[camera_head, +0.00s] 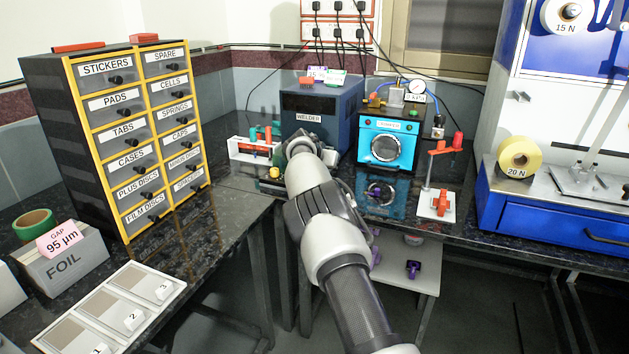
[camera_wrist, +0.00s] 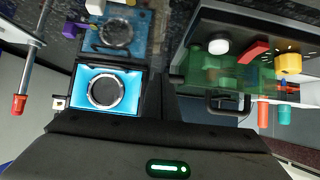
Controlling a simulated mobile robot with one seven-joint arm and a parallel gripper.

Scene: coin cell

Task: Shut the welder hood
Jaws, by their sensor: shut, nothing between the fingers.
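The welder (camera_head: 318,105) is a dark blue box labelled WELDER at the back of the counter. In the wrist view, a green see-through panel (camera_wrist: 205,77) with a black handle (camera_wrist: 235,104) appears to be its hood. Red, white and yellow parts show beside the panel; how far the hood is open I cannot tell. My gripper (camera_wrist: 161,82) is shut and empty, and shows as dark fingers left of the panel and handle in the picture. I cannot tell whether it touches the hood. In the head view, my arm hides the fingers and the welder's lower front.
A bright blue machine with a round window (camera_head: 386,146) stands right of the welder. A white rack (camera_head: 241,155) with orange and teal tools stands left of it. A white stand with a red top (camera_head: 436,203) is on the right counter. A labelled drawer cabinet (camera_head: 120,147) stands farther left.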

